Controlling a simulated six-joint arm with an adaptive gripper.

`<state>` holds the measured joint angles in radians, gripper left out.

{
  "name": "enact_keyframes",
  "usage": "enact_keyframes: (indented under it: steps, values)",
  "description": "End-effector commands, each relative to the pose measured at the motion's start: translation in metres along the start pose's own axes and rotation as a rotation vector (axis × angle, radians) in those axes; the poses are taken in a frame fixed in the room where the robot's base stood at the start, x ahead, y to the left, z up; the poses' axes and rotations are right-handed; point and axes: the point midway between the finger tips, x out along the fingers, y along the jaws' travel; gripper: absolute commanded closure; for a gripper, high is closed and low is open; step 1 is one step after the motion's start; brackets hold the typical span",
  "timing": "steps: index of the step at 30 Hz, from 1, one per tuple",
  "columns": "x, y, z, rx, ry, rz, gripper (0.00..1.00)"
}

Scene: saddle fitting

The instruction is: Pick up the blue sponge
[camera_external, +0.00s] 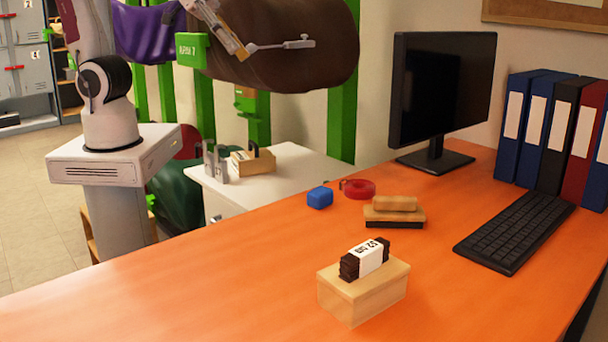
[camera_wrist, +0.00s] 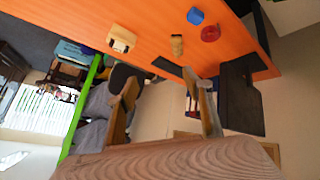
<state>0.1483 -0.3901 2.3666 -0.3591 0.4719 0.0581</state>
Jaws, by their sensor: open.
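The blue sponge (camera_external: 320,197) is a small block on the orange table, near its far left edge in the external view. It also shows near the top of the wrist view (camera_wrist: 195,16). My gripper (camera_wrist: 167,104) shows in the wrist view with its two fingers apart and nothing seen between them. It is away from the sponge, which lies beyond the fingers.
A red tape roll (camera_external: 358,189) lies close right of the sponge, with a wooden brush (camera_external: 394,211) nearby. A wooden box (camera_external: 362,293) holding a dark labelled bar stands in front. A monitor (camera_external: 443,90), keyboard (camera_external: 515,230) and binders are at right. The table's left front is clear.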

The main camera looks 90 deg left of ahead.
Motion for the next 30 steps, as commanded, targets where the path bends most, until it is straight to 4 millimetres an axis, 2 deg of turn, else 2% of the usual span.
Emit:
enact_keyframes:
  steps: [6,15,24,30]
  values:
    - [0.038,0.024,-0.033,-0.067,0.055,0.045,0.49]
    - [0.092,0.045,-0.069,-0.17,0.134,0.061,0.49]
    - [0.15,0.052,-0.091,-0.274,0.208,0.025,0.49]
    - [0.188,0.051,-0.096,-0.338,0.255,-0.027,0.49]
